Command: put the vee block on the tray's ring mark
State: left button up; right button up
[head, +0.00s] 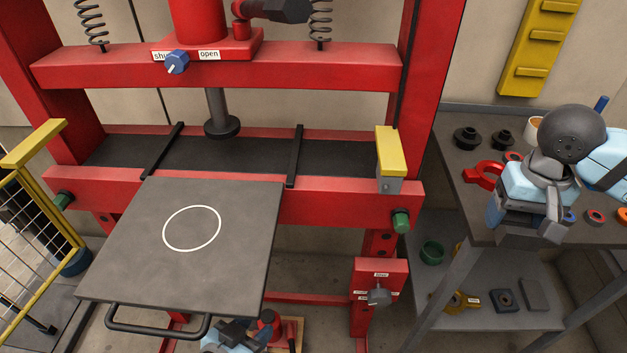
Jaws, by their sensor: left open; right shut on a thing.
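The tray (130,250) is a dark grey plate with a front handle, in front of the red press. Its white ring mark (164,231) is empty. My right gripper (527,228) is over the front edge of the side bench at the right, shut on a dark grey block (515,239). The block seems to be the vee block; my gripper hides most of it, so its groove cannot be made out. My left gripper (248,331) is at the bottom edge, below and right of the tray handle, partly cut off and empty as far as it shows.
The red press frame (330,203) stands behind the tray, its ram (221,125) above the bed. The bench (455,150) holds black round parts and a red clamp-like piece (484,175). A lower shelf (480,318) holds several parts. A yellow mesh guard (62,215) stands at left.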

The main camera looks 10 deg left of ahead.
aim_at(191, 226)
jog(key=k+j, duration=0.2)
jog(key=k, duration=0.4)
jog(key=k+j, duration=0.15)
jog(key=k, duration=0.4)
jog(key=k+j+u, duration=0.1)
jog(key=u, duration=0.35)
jog(key=k+u, duration=0.1)
jog(key=u, duration=1.35)
